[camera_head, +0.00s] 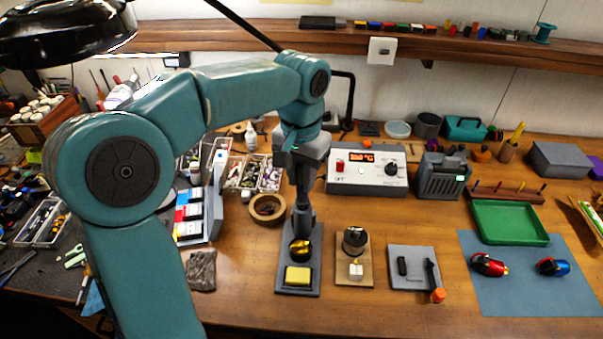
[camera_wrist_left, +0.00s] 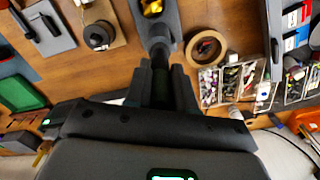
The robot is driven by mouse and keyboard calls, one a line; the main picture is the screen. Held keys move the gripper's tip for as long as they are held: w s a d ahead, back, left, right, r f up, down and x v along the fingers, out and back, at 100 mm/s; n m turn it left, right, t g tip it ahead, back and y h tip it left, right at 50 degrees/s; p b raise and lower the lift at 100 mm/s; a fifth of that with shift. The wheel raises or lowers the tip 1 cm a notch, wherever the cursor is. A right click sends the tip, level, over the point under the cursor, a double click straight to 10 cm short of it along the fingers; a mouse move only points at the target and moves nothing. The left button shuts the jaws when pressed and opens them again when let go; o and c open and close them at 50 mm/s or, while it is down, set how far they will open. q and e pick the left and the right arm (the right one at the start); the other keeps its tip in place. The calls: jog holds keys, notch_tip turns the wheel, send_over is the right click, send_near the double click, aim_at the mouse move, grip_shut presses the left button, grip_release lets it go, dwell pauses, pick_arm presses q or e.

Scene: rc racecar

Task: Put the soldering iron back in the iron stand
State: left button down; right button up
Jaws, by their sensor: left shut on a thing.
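My left gripper (camera_head: 304,178) is above the iron stand, pointing down, and is shut on the dark soldering iron. In the left wrist view the iron (camera_wrist_left: 159,62) runs between the two fingers (camera_wrist_left: 163,95). The iron stand (camera_head: 285,277) has a grey base with a yellow sponge at the front and gold brass wool behind it. The iron's lower part (camera_head: 303,207) lines up with the back of the stand. I cannot tell where the iron ends and any holder begins, or how deep it sits. My right gripper is not in view.
A soldering station (camera_head: 365,175) stands behind and to the right. A round wooden ring (camera_head: 255,215) lies left of the stand. A wooden block with a dark round piece (camera_head: 367,270) and a grey pad (camera_head: 413,283) are to the right. Bare wood lies along the front edge.

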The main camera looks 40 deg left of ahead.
pick_arm(q)
jog(key=shift+f+b, duration=0.35)
jog(key=shift+f, duration=0.2)
jog(key=shift+c, duration=2.4)
grip_release()
jog(key=shift+r, duration=0.1)
notch_tip(320, 180, up, 9)
jog(key=p, duration=0.8)
jog(key=shift+s, duration=0.15)
